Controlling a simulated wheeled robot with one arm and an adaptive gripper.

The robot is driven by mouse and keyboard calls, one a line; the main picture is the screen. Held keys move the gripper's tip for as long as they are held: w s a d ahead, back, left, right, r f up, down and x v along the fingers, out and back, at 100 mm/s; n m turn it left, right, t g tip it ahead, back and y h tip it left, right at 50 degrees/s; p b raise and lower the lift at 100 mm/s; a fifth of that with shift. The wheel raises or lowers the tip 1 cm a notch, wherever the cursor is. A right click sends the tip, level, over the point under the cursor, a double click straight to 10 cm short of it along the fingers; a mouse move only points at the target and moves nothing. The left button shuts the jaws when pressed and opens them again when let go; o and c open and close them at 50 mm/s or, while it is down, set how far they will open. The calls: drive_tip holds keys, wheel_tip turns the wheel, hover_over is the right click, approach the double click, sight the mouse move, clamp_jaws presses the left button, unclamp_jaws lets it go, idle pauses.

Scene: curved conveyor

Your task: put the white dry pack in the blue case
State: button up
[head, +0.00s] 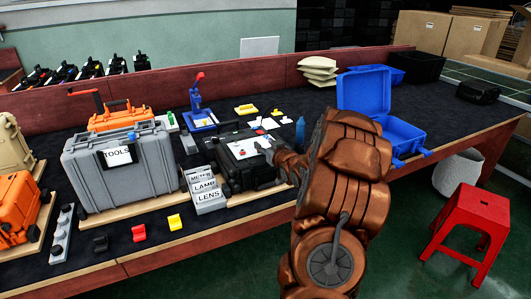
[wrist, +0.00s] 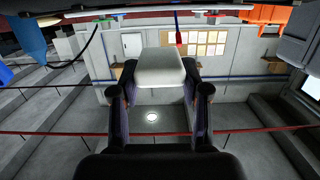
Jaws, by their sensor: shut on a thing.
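My gripper (wrist: 160,92) is shut on the white dry pack (wrist: 160,68), a pale rounded block held between both fingers in the wrist view. In the head view my brown arm covers much of the middle right, and the fingers are too small to make out clearly near the black case. The blue case (head: 363,91) stands open on the table to the right of my arm, lid raised at the back. Its base (head: 402,136) is partly hidden by my arm. The pack is apart from the blue case.
A black case (head: 236,152) with papers on its lid stands left of my arm. A grey TOOLS case (head: 115,172), label blocks (head: 207,190) and a blue bottle (head: 300,132) are nearby. Pale pouches (head: 318,68) lie behind. A red stool (head: 472,222) stands on the floor.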

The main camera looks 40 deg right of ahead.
drive_tip(key=shift+f+p, duration=0.4)
drive_tip(key=shift+f, duration=1.15)
drive_tip(key=shift+f, duration=0.15)
drive_tip(key=shift+f+b, duration=0.35)
drive_tip(key=o, duration=0.9)
drive_tip(key=shift+r, duration=0.1)
drive_tip(key=shift+o, duration=0.2)
drive_tip(key=shift+r, duration=0.1)
